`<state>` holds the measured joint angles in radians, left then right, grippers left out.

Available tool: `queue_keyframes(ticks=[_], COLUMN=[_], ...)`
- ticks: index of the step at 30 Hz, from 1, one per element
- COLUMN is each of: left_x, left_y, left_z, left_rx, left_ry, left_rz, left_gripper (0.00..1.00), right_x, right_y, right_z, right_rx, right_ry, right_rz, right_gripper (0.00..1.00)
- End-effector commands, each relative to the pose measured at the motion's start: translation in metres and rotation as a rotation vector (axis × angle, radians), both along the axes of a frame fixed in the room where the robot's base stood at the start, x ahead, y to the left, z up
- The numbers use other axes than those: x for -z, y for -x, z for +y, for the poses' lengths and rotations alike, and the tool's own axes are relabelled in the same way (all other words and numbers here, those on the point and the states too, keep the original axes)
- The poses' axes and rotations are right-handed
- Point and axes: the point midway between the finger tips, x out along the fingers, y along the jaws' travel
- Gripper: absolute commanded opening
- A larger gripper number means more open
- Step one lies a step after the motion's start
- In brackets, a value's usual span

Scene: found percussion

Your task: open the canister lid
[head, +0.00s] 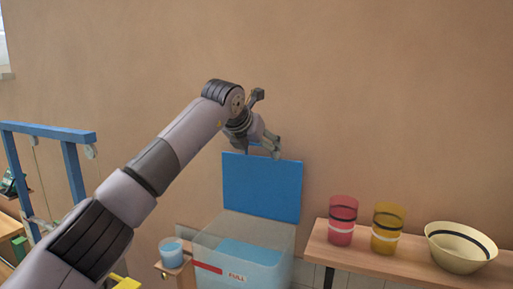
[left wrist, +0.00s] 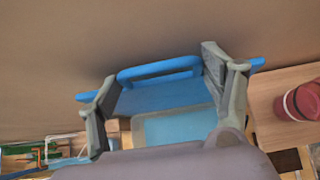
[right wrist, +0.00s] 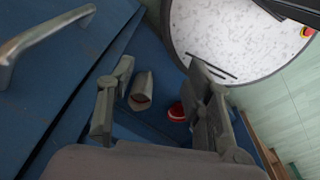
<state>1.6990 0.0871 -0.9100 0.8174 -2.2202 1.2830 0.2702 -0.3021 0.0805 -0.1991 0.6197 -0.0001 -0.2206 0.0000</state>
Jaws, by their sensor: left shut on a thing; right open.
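The canister (head: 207,246) is a clear box with a red mark and blue contents, low in the middle of the head view. Its blue lid (head: 262,187) stands upright at the back edge, tilted up away from the opening. My left gripper (head: 262,146) is at the lid's top edge. In the left wrist view my left gripper (left wrist: 160,76) has its fingers at both ends of the lid's blue handle (left wrist: 158,70) and is shut on it. My right gripper (right wrist: 162,78) is open and empty, seen only in the right wrist view.
A wooden shelf (head: 385,263) at right holds a red cup (head: 342,220), a yellow cup (head: 387,228) and a cream bowl (head: 460,247). A small blue cup (head: 172,252) stands left of the canister. A blue frame (head: 70,165) is at far left. The wall behind is bare.

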Motion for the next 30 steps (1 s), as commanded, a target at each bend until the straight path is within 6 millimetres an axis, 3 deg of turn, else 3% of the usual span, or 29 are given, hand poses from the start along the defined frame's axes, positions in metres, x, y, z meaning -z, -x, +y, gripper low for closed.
queue_keyframes(ticks=[2, 3, 6, 20, 30], left_x=[-0.001, -0.001, 0.000, -0.007, -0.048], left_y=[0.000, 0.000, 0.000, 0.006, 0.055], left_z=[0.000, 0.000, 0.000, 0.003, 0.021], left_rx=[-0.002, -0.002, -0.001, 0.000, 0.000], left_ry=[0.002, 0.002, 0.001, 0.001, -0.001], left_rz=[0.002, 0.002, 0.001, -0.002, -0.005], left_gripper=[0.23, 0.74, 0.81, 0.82, 0.82], right_x=[0.000, 0.000, 0.000, 0.000, 0.000], right_y=[0.000, -0.001, -0.002, -0.003, -0.002], right_z=[0.000, 0.000, -0.001, -0.001, 0.000], right_rx=[0.000, 0.000, 0.000, -0.002, -0.001], right_ry=[0.001, 0.001, 0.001, 0.001, -0.001], right_rz=[0.000, 0.000, -0.002, -0.003, -0.003], right_gripper=[0.47, 0.47, 0.47, 0.47, 0.47])
